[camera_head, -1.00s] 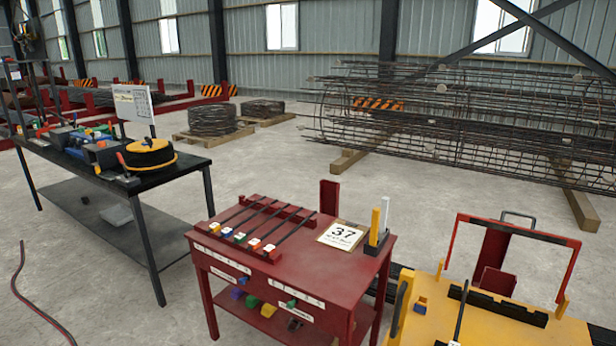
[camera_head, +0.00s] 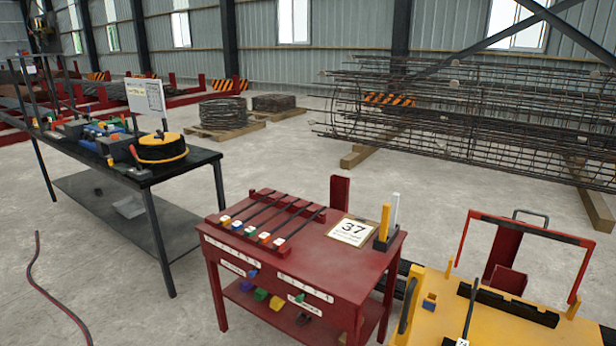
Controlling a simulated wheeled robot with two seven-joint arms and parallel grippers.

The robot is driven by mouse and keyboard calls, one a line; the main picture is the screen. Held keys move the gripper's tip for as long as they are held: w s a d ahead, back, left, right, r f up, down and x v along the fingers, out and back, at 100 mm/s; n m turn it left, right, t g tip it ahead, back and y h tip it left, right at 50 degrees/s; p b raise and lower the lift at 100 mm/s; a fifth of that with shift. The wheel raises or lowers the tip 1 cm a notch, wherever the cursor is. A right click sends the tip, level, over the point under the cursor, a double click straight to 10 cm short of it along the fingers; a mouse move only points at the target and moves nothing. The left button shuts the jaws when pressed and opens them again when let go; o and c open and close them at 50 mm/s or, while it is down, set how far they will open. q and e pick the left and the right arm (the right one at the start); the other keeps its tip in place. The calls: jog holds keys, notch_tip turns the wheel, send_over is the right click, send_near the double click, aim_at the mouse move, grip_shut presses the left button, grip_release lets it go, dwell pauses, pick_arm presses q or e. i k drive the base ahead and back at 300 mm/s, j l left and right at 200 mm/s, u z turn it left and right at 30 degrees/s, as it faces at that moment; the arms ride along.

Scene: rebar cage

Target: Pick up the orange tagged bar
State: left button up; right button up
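The tags are small, so the exact colours are hard to tell. Neither of my grippers shows in the head view.
A yellow cart (camera_head: 430,325) is at lower right. A black workbench (camera_head: 195,160) stands left, with bare floor between.

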aim_at(264, 237)
jog(key=z, duration=1.05)
jog(key=u, duration=1.3)
jog(key=i+l+u, duration=0.2)
jog(key=i+l, duration=0.55)
jog(key=i, duration=0.05)
